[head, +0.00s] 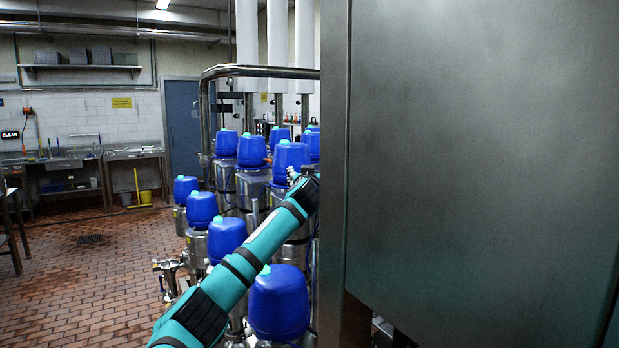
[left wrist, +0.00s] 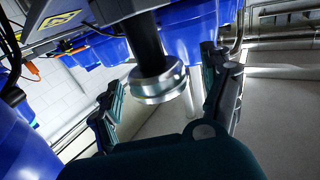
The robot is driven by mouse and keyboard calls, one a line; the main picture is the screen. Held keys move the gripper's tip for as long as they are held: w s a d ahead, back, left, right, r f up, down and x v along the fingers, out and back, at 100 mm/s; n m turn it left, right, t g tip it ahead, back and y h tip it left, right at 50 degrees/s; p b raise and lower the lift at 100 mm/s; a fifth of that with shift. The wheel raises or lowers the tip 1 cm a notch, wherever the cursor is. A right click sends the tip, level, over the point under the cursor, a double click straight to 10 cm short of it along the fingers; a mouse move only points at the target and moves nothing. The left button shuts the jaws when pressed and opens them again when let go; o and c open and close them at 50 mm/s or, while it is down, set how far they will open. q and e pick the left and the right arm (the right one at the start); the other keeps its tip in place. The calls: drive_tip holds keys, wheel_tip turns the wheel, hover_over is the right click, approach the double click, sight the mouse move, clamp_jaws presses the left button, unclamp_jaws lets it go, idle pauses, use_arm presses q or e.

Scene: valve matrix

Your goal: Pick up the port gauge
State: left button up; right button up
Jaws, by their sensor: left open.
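A black cylinder with a shiny ringed metal end, which looks like the port gauge (left wrist: 158,84), shows in the left wrist view. It hangs down from the top of the picture, and its metal end lies between the fingers of my left gripper (left wrist: 162,72). The fingers are spread apart, with a visible gap on each side; I cannot tell whether either touches it. In the head view my teal left arm reaches to the valves, and its gripper (head: 297,177) is small and partly hidden at the cabinet edge. I cannot make out the gauge there. My right gripper is not in view.
Several blue-capped steel valves (head: 278,303) stand in rows around my left arm. A large grey steel cabinet (head: 480,150) blocks the right half of the head view. A bent steel pipe (head: 262,71) runs above the valves. Tiled floor (head: 90,265) is open at left.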

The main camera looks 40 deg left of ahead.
use_arm(q)
drive_tip(key=shift+w, duration=0.1)
drive_tip(key=c, duration=1.3)
drive_tip(key=shift+a, duration=0.1)
